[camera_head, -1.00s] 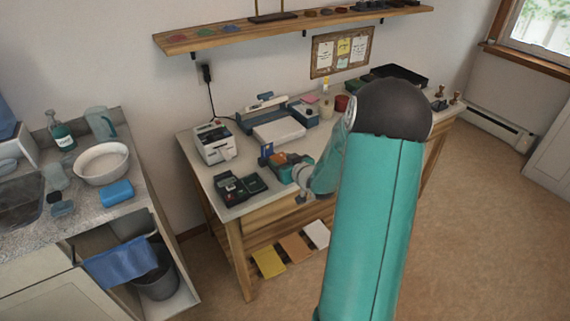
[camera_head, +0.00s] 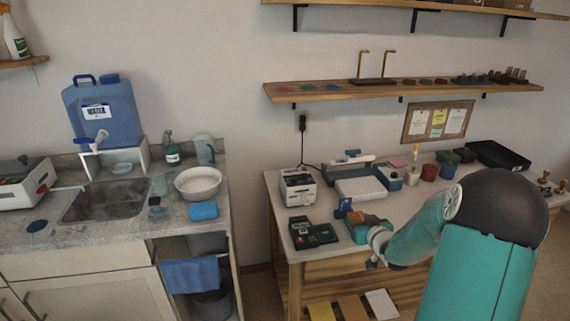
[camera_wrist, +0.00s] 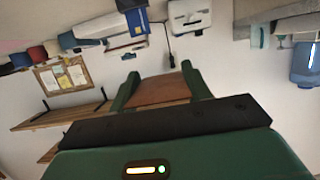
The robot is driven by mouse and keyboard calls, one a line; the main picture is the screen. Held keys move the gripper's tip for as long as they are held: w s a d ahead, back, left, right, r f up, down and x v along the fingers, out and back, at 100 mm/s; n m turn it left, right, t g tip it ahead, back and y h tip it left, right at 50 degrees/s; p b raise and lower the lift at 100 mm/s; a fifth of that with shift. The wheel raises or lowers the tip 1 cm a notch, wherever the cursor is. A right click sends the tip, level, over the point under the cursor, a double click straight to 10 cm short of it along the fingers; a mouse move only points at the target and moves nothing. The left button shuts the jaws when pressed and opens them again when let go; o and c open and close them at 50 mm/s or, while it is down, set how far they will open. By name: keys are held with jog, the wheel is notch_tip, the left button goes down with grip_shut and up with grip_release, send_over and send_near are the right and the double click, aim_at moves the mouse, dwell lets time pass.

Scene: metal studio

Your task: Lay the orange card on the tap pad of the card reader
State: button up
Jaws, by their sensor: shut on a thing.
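My gripper (camera_wrist: 159,76) is shut on the orange card (camera_wrist: 162,91), which shows as a brownish-orange piece between its two green fingers in the wrist view. In the head view my gripper (camera_head: 370,230) is over the workbench, with an orange patch at its far end, next to a small upright blue thing (camera_head: 345,206). The dark card reader (camera_head: 312,236) lies near the bench's left front corner, to the left of my gripper and apart from it. Its tap pad is too small to make out clearly. The reader is not seen in the wrist view.
A white label printer (camera_head: 299,187) stands behind the reader. A white-and-blue device (camera_head: 360,188) and several pots stand further right on the workbench (camera_head: 280,210). A sink counter (camera_head: 110,228) is at left, with a floor gap between. A wall shelf (camera_head: 400,90) hangs above.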

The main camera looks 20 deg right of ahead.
jog(key=shift+w+a+f, duration=0.1)
jog(key=shift+w+f, duration=0.05)
jog(key=shift+w, duration=0.15)
jog(key=w+a+f+y, duration=0.1)
jog(key=a+f, duration=0.2)
jog(key=a, duration=0.7)
jog(key=w+a+f+n, duration=0.1)
jog(key=a+f, duration=0.3)
jog(key=a, duration=0.5)
jog(key=w+a+f+y, duration=0.1)
jog(key=w+a+f, duration=0.15)
jog(key=a, duration=0.75)
jog(key=s+d+r, duration=0.1)
jog(key=d+r, duration=0.2)
jog(key=d, duration=0.6)
jog(key=s+d+r+h, duration=0.1)
jog(key=s+d+r, duration=0.1)
jog(key=d, duration=0.8)
jog(key=s+d+r+m+h, duration=0.1)
jog(key=d+r, duration=0.3)
jog(key=d, duration=0.6)
jog(key=shift+s+d+r, duration=0.1)
jog(key=shift+s+r, duration=0.2)
